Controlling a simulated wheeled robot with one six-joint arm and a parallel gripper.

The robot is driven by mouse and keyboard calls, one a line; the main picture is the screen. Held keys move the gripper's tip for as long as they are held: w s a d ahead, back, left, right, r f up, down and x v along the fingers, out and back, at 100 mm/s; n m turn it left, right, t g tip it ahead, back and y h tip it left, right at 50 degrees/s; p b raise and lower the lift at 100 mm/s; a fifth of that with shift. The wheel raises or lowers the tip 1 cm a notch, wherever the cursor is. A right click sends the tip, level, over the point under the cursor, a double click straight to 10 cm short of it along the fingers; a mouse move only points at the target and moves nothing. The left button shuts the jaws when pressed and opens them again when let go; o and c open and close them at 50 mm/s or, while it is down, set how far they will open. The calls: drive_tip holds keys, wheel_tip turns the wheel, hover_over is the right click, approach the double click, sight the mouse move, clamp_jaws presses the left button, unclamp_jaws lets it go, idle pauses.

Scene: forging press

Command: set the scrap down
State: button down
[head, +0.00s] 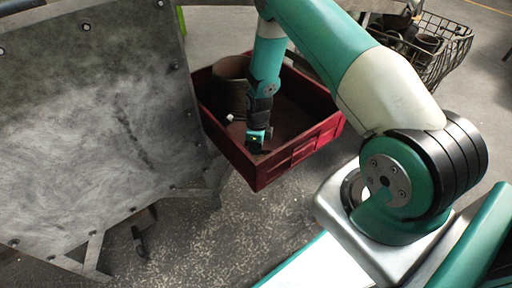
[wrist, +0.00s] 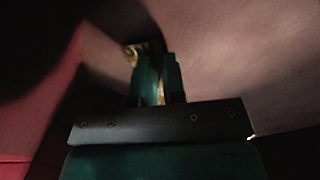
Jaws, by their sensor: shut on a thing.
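My gripper (head: 257,138) reaches down into a red crate (head: 292,158), close to the crate's floor. In the wrist view its two teal fingers (wrist: 158,75) are close together. They are shut on the scrap (wrist: 160,92), a small yellowish, brassy piece showing between and beside the fingertips. Most of the scrap is hidden by the fingers, and in the head view it is too small to make out clearly. I cannot tell whether it touches the crate floor.
A rusty brown cylinder (head: 230,88) stands in the crate's back left, beside my arm. A large scuffed metal panel (head: 95,120) is to the left. A wire basket (head: 440,50) with dark parts stands at the back right. The speckled floor (head: 235,235) in front is clear.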

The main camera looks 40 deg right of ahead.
drive_tip(key=shift+f, duration=0.1)
drive_tip(key=c, duration=1.2)
unclamp_jaws()
wheel_tip(320, 180, up, 12)
drive_tip(key=w+d+p, duration=0.1)
drive_tip(key=p, duration=0.2)
drive_tip(key=a+r+n, duration=0.7)
drive_tip(key=r+n, duration=0.2)
drive_tip(key=r, duration=0.4)
drive_tip(key=s+a+r+n+t+y, duration=0.1)
drive_tip(key=s+a+r+n, duration=0.5)
drive_tip(key=r+n, duration=0.25)
drive_tip(key=s+a+r+n+y, duration=0.1)
drive_tip(key=s+a+r+n, duration=0.2)
drive_tip(key=s+r+n, duration=0.2)
drive_tip(key=s+a+r+n, duration=0.3)
drive_tip(key=s+r+n, duration=0.2)
drive_tip(key=s+n, duration=0.7)
drive_tip(key=shift+s+a+y, duration=0.25)
drive_tip(key=shift+a+y, duration=0.15)
